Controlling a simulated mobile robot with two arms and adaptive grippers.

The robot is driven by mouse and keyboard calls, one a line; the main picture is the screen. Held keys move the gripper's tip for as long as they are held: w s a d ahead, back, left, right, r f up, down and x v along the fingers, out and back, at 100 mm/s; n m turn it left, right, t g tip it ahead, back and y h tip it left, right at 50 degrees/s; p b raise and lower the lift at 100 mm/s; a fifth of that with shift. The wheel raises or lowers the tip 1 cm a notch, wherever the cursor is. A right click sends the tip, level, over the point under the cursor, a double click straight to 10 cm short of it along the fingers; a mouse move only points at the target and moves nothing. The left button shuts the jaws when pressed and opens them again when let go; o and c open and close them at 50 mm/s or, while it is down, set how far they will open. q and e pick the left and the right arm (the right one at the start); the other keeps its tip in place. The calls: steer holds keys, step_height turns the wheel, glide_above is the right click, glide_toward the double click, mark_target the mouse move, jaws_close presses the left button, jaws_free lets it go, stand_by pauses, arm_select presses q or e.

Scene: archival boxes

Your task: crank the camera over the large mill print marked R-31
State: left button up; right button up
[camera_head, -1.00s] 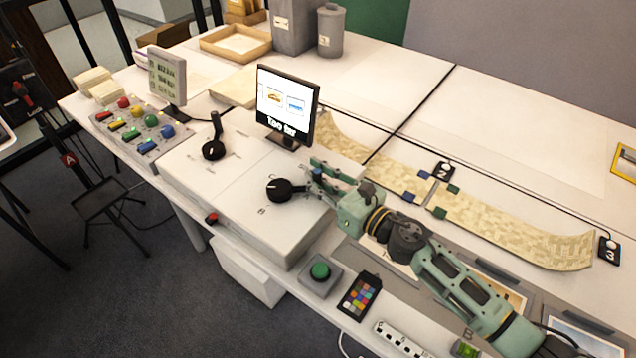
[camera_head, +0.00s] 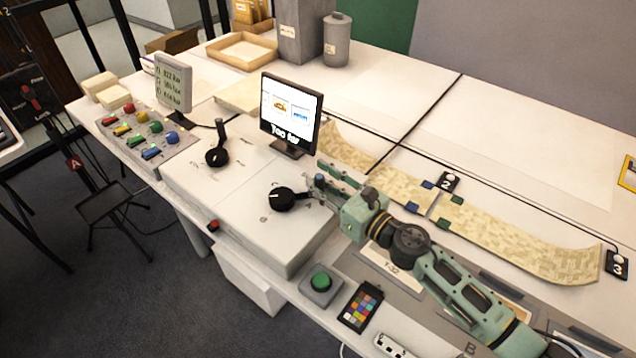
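My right gripper (camera_head: 312,193) is beside the black round crank knob (camera_head: 282,199) on the front white box. Its fingertips are at the knob's short arm, which points right; I cannot tell whether they are closed on it. The monitor (camera_head: 290,112) behind shows small pictures, one orange and one blue, with text that looks like "Too far". A second black crank (camera_head: 217,156) with an upright lever stands to the left. A print label reading T-32 (camera_head: 392,267) lies partly behind my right arm. No R-31 mark is readable. My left gripper is out of view.
A green button (camera_head: 320,281) and a colour chart (camera_head: 361,305) lie at the front edge. A panel of coloured buttons (camera_head: 146,134) and a grey display (camera_head: 172,82) stand at the left. A curved tan strip (camera_head: 500,231) runs behind my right arm.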

steer(key=shift+o, duration=0.9)
steer(key=shift+d, duration=0.1)
steer(key=shift+a, duration=0.2)
steer(key=shift+s, duration=0.15)
steer(key=v, duration=1.2)
steer(key=shift+d, duration=0.15)
